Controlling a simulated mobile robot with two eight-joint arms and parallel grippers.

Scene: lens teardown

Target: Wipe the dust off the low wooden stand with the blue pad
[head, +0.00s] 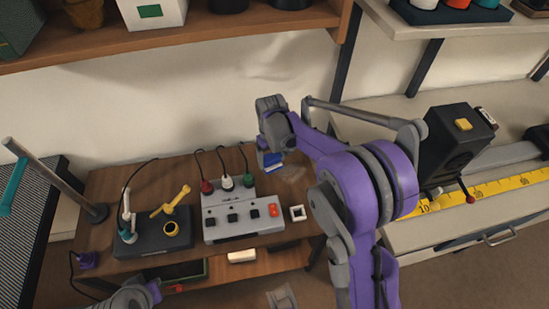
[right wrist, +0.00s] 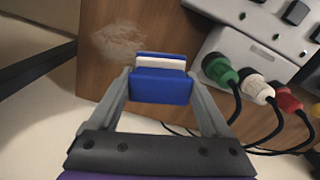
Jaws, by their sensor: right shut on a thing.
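The low wooden stand (head: 105,185) is a brown wooden table against the wall; its brown top also shows in the right wrist view (right wrist: 95,72). A pale dust patch (right wrist: 118,40) lies on it, also visible as a faint smudge in the head view (head: 292,173). My right gripper (right wrist: 160,88) is shut on the blue pad (right wrist: 160,86), which has a white layer and sits between the fingers. In the head view the blue pad (head: 272,160) is above the stand's back right part, beside the dust. I cannot tell whether it touches the top. My left gripper's fingers are not visible.
A grey box (head: 243,218) with red, white and green plugs stands close to the pad; its cables trail behind. A dark base (head: 152,235) with a yellow part stands left. A grey counter (head: 400,235) is at right.

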